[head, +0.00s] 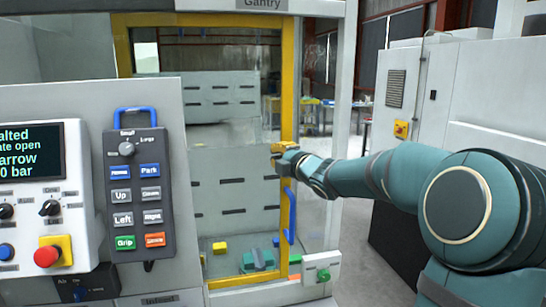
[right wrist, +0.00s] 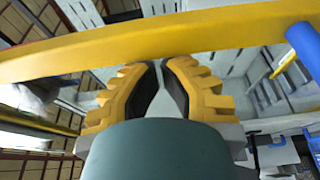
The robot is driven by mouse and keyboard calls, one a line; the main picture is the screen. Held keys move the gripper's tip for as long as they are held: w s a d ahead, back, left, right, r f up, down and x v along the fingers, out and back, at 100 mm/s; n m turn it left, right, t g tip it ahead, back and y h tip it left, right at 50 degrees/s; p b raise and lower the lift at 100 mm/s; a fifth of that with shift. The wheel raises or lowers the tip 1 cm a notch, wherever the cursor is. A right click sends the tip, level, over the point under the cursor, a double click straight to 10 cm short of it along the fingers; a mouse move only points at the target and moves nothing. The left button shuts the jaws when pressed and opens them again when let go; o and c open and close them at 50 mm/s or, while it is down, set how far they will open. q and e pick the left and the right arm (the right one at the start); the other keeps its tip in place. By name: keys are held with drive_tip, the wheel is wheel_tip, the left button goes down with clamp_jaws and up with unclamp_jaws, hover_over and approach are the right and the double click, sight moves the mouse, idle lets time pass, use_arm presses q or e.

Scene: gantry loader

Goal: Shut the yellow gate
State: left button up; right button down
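The yellow gate (head: 287,92) shows in the head view as a yellow frame at the front of the grey machine, with an upright bar on its right side. A blue handle (head: 290,216) is on the lower part of that bar. My right gripper (head: 280,149) is at the bar, above the handle. In the right wrist view, the gate's yellow bar (right wrist: 130,45) crosses just beyond the fingertips, and the handle (right wrist: 304,45) is at the right edge. My right fingers (right wrist: 164,62) are drawn together at the tips with nothing between them; contact with the bar is unclear. My left gripper is out of view.
A control panel with a screen (head: 30,150) reading partly "ate open" and a button pendant (head: 137,190) stand at left. A yellow block (head: 219,247) lies inside the machine.

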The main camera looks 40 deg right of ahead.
use_arm(q)
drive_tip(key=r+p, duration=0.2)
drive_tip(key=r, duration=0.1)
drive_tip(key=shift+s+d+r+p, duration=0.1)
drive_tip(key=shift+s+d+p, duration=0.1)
drive_tip(key=shift+p, duration=0.1)
use_arm(e)
drive_tip(key=s+d, duration=0.6)
drive_tip(key=d, duration=0.4)
drive_tip(key=shift+s+d, duration=0.15)
